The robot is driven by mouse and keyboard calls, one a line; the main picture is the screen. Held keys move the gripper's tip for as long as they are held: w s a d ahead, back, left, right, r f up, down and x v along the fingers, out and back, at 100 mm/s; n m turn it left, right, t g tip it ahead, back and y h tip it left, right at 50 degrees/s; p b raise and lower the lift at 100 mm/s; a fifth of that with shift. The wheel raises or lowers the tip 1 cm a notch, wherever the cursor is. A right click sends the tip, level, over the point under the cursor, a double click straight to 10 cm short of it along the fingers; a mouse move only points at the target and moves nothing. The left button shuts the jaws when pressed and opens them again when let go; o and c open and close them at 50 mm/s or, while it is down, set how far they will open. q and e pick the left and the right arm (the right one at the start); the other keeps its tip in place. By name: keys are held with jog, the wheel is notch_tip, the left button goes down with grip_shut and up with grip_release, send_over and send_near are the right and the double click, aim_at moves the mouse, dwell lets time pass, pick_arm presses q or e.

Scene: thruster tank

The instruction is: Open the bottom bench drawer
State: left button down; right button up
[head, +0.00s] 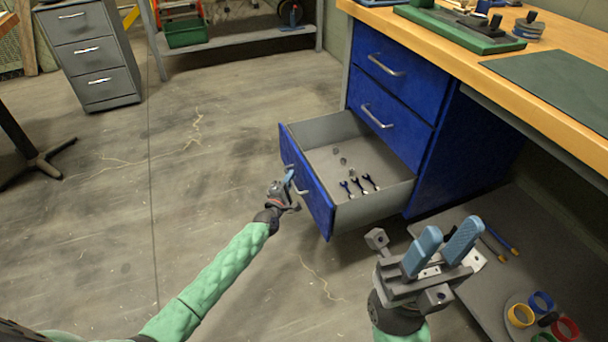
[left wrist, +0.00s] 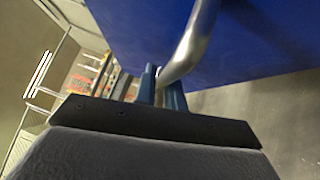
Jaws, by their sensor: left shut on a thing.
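The bottom bench drawer (head: 308,196) is blue-fronted and stands pulled well out of the bench cabinet (head: 440,125). Several small wrenches and a few grey pieces lie inside it. My left gripper (head: 289,183) is at the drawer's front, shut on its silver handle (head: 301,187). In the left wrist view the handle (left wrist: 190,45) runs between the blue fingertips (left wrist: 160,85). My right gripper (head: 443,250) is open and empty, to the right of the drawer and above the low shelf. The two upper drawers (head: 388,75) of the bench are closed.
The low shelf (head: 455,225) at the right holds colored rings and screwdriver-like tools. The wooden bench top (head: 450,50) overhangs it. A grey cabinet (head: 90,50) stands at the far left. The floor (head: 190,180) left of the drawer is clear.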

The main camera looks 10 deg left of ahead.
pick_arm(q)
jog(key=shift+s+a+f, duration=0.1)
jog(key=shift+s+a, duration=0.55)
jog(key=shift+a, duration=0.15)
jog(key=c, duration=1.5)
grip_release()
jog(key=shift+s+a+f+p, duration=0.15)
jog(key=shift+s+a+p, duration=0.1)
jog(key=shift+s, duration=1)
jog(key=shift+s+a+f+p, duration=0.15)
jog(key=shift+s+f+p, duration=0.1)
jog(key=shift+s, duration=1.05)
jog(key=shift+s+a+f+p, duration=0.1)
jog(key=shift+s+a+p, duration=0.15)
jog(key=shift+s, duration=1)
